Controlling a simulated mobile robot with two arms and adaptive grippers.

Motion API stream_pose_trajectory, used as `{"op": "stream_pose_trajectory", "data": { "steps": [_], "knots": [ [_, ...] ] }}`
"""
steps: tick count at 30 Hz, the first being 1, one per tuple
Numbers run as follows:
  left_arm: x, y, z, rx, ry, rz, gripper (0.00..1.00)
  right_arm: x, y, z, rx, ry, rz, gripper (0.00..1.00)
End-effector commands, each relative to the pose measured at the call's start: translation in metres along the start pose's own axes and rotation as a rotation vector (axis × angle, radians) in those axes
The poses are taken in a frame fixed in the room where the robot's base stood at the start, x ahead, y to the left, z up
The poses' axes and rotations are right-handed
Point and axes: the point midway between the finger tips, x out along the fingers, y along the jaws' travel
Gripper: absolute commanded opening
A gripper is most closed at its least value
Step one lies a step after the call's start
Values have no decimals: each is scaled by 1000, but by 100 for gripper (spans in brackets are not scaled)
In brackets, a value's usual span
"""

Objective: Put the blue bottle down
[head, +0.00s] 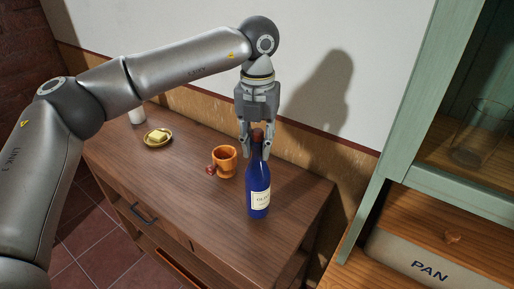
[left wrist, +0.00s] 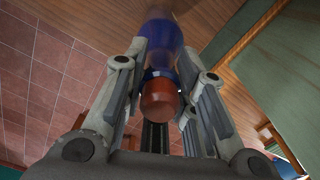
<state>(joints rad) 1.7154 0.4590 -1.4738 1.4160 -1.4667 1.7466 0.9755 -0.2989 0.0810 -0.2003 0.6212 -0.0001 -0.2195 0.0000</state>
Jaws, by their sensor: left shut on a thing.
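The blue bottle (head: 258,190) has a cream label and a brown cap, and it is upright over the right part of the wooden cabinet top (head: 195,135). My left gripper (head: 256,140) comes from above and is shut on its neck. In the left wrist view the bottle's brown cap (left wrist: 159,100) sits between the fingers, with the blue body beyond it. I cannot tell whether the bottle's base touches the wood. My right gripper is not in view.
An orange mug (head: 225,160) stands just left of the bottle. A small yellow dish (head: 158,138) and a white object (head: 137,115) are farther left. A green cabinet (head: 405,100) with glass and a bin marked PAN (head: 425,262) stand at the right.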

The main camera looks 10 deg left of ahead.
Motion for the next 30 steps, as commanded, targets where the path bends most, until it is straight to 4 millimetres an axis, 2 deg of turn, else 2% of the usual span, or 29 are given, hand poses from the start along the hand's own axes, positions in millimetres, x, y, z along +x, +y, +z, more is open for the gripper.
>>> {"op": "stream_pose_trajectory", "data": {
  "steps": [3, 6, 17, 18, 21, 22, 30],
  "knots": [
    [16, 1, -2, -1, 3, 1, 0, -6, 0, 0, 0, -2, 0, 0],
    [23, 1, -1, -1, 0, -1, 0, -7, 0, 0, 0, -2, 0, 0],
    [28, 1, -1, -1, -1, -1, 0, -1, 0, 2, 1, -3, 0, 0],
    [28, 1, -2, -1, 2, 1, 31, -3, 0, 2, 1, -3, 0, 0],
    [28, 1, -2, -1, 2, 1, 44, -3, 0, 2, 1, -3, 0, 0],
    [28, 1, -2, -1, 2, 1, 47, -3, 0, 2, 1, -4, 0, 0],
    [28, 1, -2, -1, 2, 1, 47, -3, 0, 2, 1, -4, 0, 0]
  ]
}}
